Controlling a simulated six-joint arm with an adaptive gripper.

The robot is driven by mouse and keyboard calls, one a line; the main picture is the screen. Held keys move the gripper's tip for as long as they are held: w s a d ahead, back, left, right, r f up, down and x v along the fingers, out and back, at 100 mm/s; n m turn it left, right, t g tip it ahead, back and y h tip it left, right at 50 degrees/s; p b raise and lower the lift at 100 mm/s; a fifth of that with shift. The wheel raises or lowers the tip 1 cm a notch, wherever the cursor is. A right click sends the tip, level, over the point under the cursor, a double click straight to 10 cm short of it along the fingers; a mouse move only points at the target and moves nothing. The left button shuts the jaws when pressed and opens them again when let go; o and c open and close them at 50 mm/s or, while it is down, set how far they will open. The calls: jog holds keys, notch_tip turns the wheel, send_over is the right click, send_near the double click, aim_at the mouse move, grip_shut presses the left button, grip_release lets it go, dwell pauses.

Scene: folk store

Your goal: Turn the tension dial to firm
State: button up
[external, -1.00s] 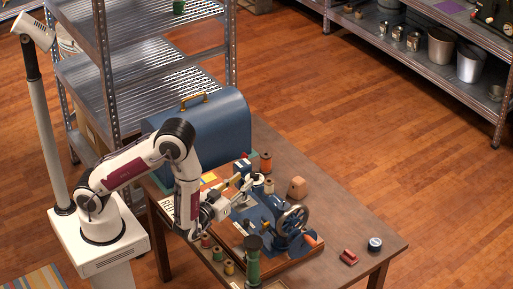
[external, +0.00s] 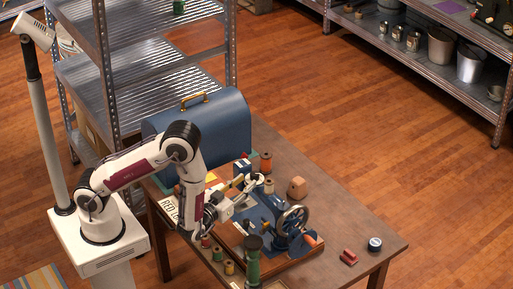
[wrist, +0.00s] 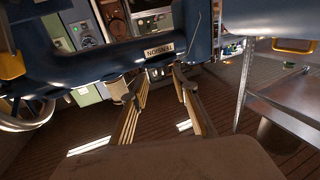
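The blue sewing machine (external: 272,222) with its handwheel stands on a wooden base on the table.
A blue domed case (external: 205,130) stands behind the machine. The table's right part is mostly clear.

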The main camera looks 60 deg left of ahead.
aim_at(252, 177)
jog(key=shift+x, duration=3.15)
grip_shut()
